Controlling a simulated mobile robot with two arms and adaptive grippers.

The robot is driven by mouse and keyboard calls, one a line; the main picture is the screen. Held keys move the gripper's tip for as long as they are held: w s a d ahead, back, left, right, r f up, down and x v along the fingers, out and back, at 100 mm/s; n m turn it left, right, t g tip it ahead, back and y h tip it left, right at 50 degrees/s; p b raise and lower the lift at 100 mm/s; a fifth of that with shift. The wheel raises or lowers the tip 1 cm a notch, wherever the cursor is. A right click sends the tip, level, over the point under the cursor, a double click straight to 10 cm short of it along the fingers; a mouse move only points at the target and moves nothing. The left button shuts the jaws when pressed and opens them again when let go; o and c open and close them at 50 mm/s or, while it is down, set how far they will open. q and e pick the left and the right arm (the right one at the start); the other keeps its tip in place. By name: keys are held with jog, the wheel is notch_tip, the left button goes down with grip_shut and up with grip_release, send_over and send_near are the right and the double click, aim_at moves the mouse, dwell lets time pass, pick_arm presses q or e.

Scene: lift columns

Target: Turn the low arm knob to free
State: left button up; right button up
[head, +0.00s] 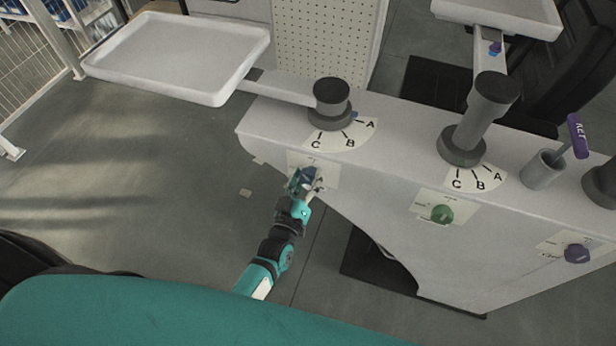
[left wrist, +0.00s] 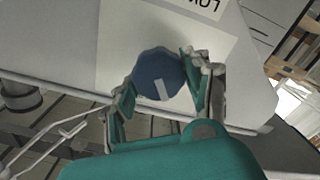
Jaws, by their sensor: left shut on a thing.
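A dark blue knob (left wrist: 156,75) with a pale pointer mark sits on a light label plate (left wrist: 120,40) on the front of the white base. In the left wrist view its mark lies toward the lower side of the knob. My left gripper (left wrist: 163,97) has one finger on each side of the knob and is shut on it. In the head view this gripper (head: 304,183) is at the leftmost label plate (head: 320,168) and mostly hides the knob. The lettering on the plate is only partly visible, upside down in the wrist view. My right gripper is not in view.
A green knob (head: 442,213) and a purple knob (head: 577,253) sit farther right on the base (head: 385,150). Two dark columns, (head: 331,100) and (head: 478,120), stand above A-B-C dials. A white tray (head: 180,55) extends left. The floor at left is clear.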

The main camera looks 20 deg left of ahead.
pick_arm(q)
jog(key=n, duration=0.5)
jog(key=shift+a+f+n+b, duration=0.1)
jog(key=shift+f+n+b, duration=0.05)
jog(key=shift+n+b, duration=0.2)
jog(key=n+b, duration=0.1)
jog(key=n, duration=0.4)
jog(key=shift+f+b, duration=0.1)
jog(key=shift+b, duration=0.3)
jog(key=shift+n, duration=0.35)
jog(key=o, duration=1.1)
jog(key=s, duration=1.2)
jog(key=shift+a, duration=0.25)
